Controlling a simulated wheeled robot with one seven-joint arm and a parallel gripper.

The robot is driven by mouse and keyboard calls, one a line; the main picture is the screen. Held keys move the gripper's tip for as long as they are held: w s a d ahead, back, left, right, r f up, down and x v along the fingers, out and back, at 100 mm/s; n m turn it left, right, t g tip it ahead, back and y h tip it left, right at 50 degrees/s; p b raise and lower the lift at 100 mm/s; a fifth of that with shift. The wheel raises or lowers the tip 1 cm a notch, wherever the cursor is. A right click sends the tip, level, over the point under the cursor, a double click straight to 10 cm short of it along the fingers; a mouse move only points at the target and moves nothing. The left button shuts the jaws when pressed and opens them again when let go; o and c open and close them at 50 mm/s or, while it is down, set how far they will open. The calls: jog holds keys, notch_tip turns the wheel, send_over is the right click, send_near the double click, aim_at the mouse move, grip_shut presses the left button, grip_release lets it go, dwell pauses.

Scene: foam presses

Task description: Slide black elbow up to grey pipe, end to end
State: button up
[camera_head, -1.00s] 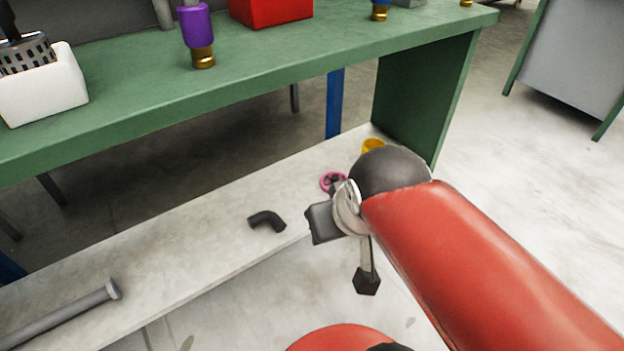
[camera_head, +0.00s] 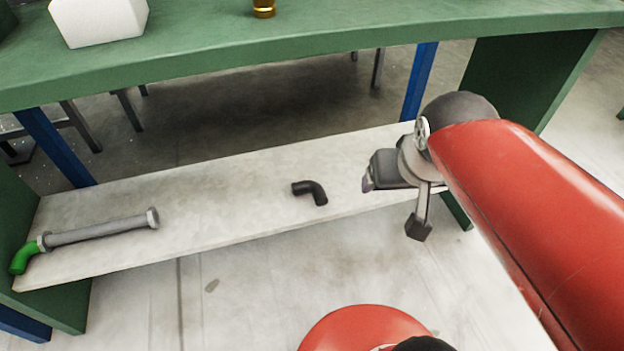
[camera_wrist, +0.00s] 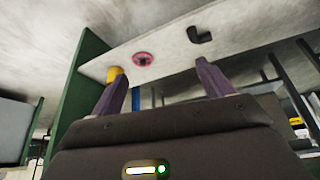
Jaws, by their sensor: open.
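The black elbow (camera_head: 311,191) lies on the pale lower shelf, right of its middle, in the head view. It also shows in the wrist view (camera_wrist: 200,36), ahead of the right finger and apart from it. The grey pipe (camera_head: 100,229) lies at the left end of the shelf, with a flange at its right end. A wide bare stretch of shelf separates pipe and elbow. My gripper (camera_wrist: 160,84) is open and empty, its two purple fingers spread. In the head view it is right of the elbow, mostly hidden by its own wrist.
A green elbow (camera_head: 22,257) meets the pipe's left end. The lower shelf (camera_head: 225,205) sits under a green bench top (camera_head: 350,32). A pink ring-shaped part (camera_wrist: 144,58) and a yellow part (camera_wrist: 114,74) lie on the shelf in the wrist view. A blue leg (camera_head: 419,80) stands behind the shelf.

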jog(key=o, duration=0.4)
jog(key=w+a+f+n+g+b, duration=0.1)
jog(key=w+a+f+b, duration=0.3)
jog(key=w+f, duration=0.5)
jog(key=shift+w+a+f, duration=0.15)
jog(key=shift+w+a, duration=0.85)
jog(key=shift+w, duration=0.1)
jog(key=n+g+b, duration=0.1)
jog(key=n+b, duration=0.1)
jog(key=b, duration=0.1)
send_near(309, 192)
jog(key=shift+w+d+y, duration=0.1)
jog(key=shift+d+y, duration=0.2)
jog(key=shift+y, duration=0.1)
jog(key=shift+b+x, duration=1.05)
jog(key=shift+x, duration=2.85)
jog(key=c, duration=1.2)
